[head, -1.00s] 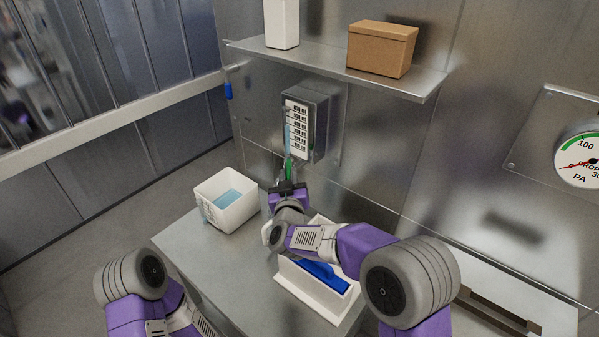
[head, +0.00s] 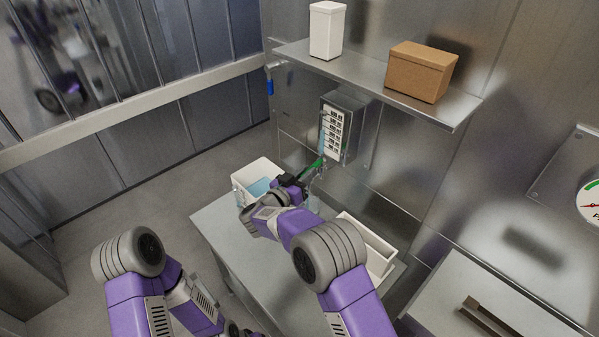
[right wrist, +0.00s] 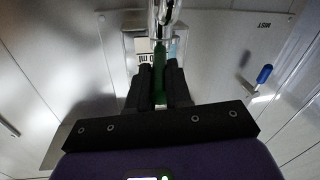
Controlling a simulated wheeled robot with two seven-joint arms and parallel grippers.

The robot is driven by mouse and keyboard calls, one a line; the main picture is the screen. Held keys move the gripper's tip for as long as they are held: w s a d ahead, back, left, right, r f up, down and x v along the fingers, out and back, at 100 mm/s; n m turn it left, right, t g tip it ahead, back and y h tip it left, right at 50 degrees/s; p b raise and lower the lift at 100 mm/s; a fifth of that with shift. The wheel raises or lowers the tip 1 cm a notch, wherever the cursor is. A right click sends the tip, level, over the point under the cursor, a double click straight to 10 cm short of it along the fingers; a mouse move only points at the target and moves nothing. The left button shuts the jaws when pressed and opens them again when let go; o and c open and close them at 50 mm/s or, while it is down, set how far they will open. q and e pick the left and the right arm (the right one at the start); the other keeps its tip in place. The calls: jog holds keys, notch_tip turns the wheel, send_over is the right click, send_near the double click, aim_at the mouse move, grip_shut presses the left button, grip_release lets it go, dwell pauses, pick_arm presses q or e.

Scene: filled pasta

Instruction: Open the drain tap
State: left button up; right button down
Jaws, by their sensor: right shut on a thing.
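The tap's green lever (head: 314,164) sits below a steel box (head: 345,125) with a white marked scale on the wall. It slants down to the left. My right gripper (head: 289,184) is shut on its lower end. In the right wrist view, the green lever (right wrist: 159,78) lies between the two dark fingers (right wrist: 159,88), below a shiny metal pipe (right wrist: 165,14). The tap's outlet is hard to make out. My left arm is at the lower left of the head view; its gripper is not visible.
A white tub (head: 257,170) with blue liquid stands on the steel table (head: 214,222), left of my right gripper. A long white tray (head: 378,262) is partly behind my right arm. A blue handle (head: 270,87) hangs on the wall. A shelf (head: 375,85) holds a brown box (head: 420,70) and a white container (head: 327,30).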

jog(key=shift+r, duration=0.1)
jog(key=c, duration=1.1)
grip_release()
jog(key=shift+w, duration=0.1)
jog(key=shift+o, duration=0.2)
jog(key=v, duration=0.7)
jog(key=shift+s+p, duration=0.25)
jog(key=shift+p, duration=0.05)
jog(key=shift+a, duration=0.15)
